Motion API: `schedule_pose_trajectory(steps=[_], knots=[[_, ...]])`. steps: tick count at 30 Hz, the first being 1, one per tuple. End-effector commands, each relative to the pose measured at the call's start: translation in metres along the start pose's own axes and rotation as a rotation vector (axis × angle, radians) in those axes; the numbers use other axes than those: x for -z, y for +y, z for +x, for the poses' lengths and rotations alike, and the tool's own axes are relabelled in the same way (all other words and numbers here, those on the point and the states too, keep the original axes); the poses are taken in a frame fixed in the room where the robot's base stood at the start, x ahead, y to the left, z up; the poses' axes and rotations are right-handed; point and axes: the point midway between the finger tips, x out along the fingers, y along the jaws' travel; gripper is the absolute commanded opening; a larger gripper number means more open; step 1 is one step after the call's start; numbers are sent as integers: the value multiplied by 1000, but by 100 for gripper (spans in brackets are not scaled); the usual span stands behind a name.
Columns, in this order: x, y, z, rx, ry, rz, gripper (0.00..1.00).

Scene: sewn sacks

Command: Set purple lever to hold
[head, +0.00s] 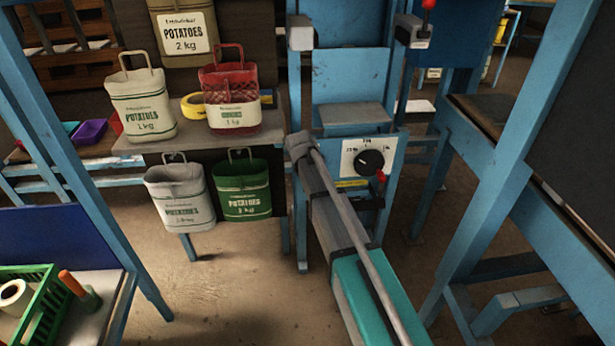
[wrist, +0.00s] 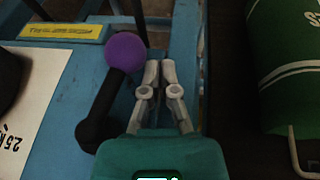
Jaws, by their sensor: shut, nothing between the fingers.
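The purple lever shows in the wrist view as a purple ball knob (wrist: 124,52) on a black arm (wrist: 107,95). The arm slants up and right from its pivot on a blue panel (wrist: 62,110). My gripper (wrist: 160,72) is shut and empty, with its fingertips just right of the ball. I cannot tell whether they touch it. In the head view the blue panel (head: 389,150) carries a black dial (head: 369,162) on a white scale; my arm hides the purple lever and my gripper there. No hold mark is readable.
A red knob (head: 382,178) sits right of the dial. A yellow label (wrist: 60,31) lies beside the scale plate. A green potato sack (head: 242,190) hangs close left of the panel; it also shows in the wrist view (wrist: 285,75). A red-knobbed lever (head: 428,5) is at the top.

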Motion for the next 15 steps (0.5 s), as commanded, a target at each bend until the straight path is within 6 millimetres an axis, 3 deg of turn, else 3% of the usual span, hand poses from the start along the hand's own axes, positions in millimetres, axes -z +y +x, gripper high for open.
schedule_pose_trajectory(steps=[15], knots=[[-3, 9, 8, 0, 0, 2, 0]])
